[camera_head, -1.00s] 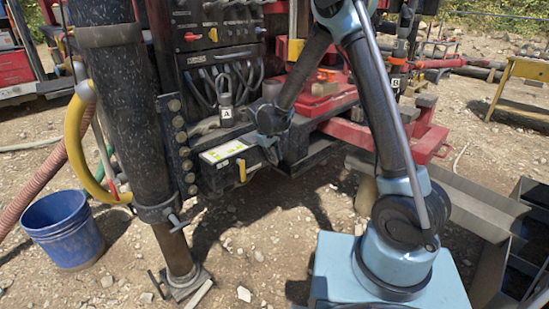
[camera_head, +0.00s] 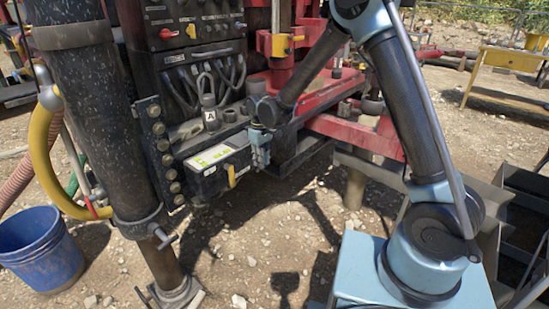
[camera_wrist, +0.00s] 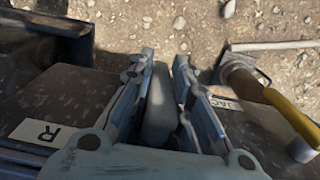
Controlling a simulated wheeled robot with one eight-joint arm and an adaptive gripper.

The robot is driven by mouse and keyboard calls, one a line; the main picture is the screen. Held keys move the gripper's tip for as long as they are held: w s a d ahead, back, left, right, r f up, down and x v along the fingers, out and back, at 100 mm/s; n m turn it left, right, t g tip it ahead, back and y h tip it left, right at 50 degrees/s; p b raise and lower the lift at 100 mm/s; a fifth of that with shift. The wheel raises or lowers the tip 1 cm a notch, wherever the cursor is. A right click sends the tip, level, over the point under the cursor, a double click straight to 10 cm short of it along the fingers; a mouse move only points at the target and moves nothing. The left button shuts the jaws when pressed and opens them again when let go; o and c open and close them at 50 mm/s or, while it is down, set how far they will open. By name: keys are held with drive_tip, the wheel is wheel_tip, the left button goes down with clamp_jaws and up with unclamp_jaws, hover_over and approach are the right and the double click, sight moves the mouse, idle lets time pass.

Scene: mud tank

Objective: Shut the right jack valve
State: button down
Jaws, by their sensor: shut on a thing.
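A dark valve box (camera_head: 205,180) with a white and yellow label plate (camera_head: 212,157) on top is fixed to the machine at the centre of the head view. A yellow lever (camera_head: 231,176) hangs down at its front; the wrist view shows it at the right (camera_wrist: 290,112). My gripper (camera_head: 260,152) is at the box's right end, pointing down. In the wrist view, my gripper (camera_wrist: 166,62) has its fingers on either side of a grey lever (camera_wrist: 160,108) and is shut on it. A white plate marked R (camera_wrist: 45,131) lies left of the fingers. The lever's mount is hidden.
A thick black post (camera_head: 105,120) stands left of the box, with a yellow hose loop (camera_head: 42,150) and a blue bucket (camera_head: 40,245) beyond. Red machine frame (camera_head: 360,133) is behind my arm. Metal troughs (camera_head: 520,220) stand at the right. The gravel below the box is open.

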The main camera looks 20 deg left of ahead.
idle(0.4)
drive_tip(key=c, duration=1.5)
unclamp_jaws()
drive_tip(key=shift+s+r, duration=0.1)
drive_tip(key=r, duration=1.1)
drive_tip(key=shift+w+r, duration=0.2)
drive_tip(key=shift+r, duration=0.2)
